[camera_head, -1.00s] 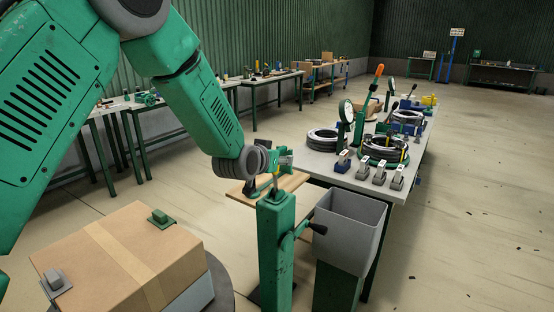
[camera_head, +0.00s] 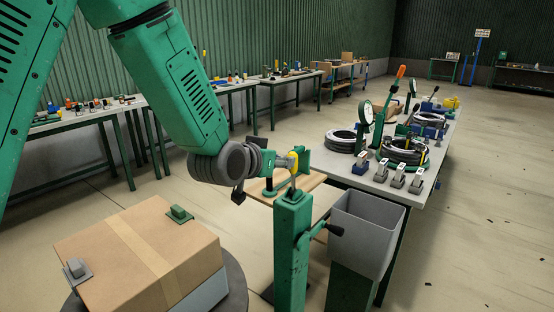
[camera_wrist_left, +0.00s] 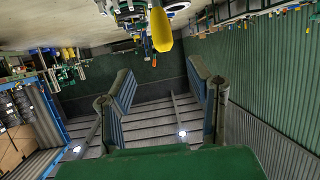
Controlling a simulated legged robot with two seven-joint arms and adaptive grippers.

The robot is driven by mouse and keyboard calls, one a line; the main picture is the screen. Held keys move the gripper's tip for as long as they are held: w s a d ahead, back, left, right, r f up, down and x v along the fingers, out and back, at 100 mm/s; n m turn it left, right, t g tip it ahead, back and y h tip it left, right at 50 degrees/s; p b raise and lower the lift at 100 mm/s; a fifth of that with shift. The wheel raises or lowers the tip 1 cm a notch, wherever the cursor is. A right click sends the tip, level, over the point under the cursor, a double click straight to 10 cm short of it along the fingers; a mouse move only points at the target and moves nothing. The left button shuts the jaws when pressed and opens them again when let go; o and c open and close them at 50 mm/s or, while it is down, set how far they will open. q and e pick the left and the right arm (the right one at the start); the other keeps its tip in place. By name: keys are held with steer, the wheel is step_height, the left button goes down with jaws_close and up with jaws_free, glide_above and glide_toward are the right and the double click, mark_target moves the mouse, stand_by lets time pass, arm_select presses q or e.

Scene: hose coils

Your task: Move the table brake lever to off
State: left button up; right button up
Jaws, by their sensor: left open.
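A green post (camera_head: 292,250) stands left of the grey bin. A lever with a yellow grip (camera_head: 292,163) rises from its top, and a lever with a black knob (camera_head: 335,230) sticks out of its side. I cannot read any marking that tells which is the table brake. My left gripper (camera_head: 286,162) is at the yellow grip and partly covers it. In the left wrist view its two fingers (camera_wrist_left: 162,88) are spread with nothing clamped, and the yellow grip (camera_wrist_left: 161,30) shows ahead between them. Contact cannot be told. My right gripper is not in view.
A taped cardboard box (camera_head: 135,255) sits on a round table (camera_head: 235,290) at the left. The grey open bin (camera_head: 368,232) stands close right of the post. The long workbench (camera_head: 372,180) behind carries hose coils, gauges and an orange-handled lever (camera_head: 400,73). Open floor lies right.

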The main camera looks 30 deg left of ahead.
mark_target(293, 172)
arm_select(q)
steer(key=shift+c, duration=1.1)
steer(key=shift+s+f, duration=0.1)
steer(key=shift+f, duration=0.05)
steer(key=c, duration=0.7)
steer(key=d+f+n+b, duration=0.1)
steer(key=n, duration=0.1)
steer(key=s+d+f+n+t+h+b, duration=0.1)
steer(key=f+n+b, duration=0.1)
steer(key=s+d+f+n+b, duration=0.1)
steer(key=d+f+n, duration=0.1)
steer(key=shift+s+f+n+t+b, duration=0.15)
steer(key=shift+f+n+t+b, duration=0.1)
steer(key=shift+n+t+b, duration=0.1)
jaws_close()
steer(key=s+a+r+n+t+y+b, duration=0.15)
steer(key=s+a+n+y+b, duration=0.35)
steer(key=n, duration=0.8)
steer(key=w+a+t+h+p, duration=0.1)
steer(key=w, duration=1.2)
steer(key=shift+w, duration=0.3)
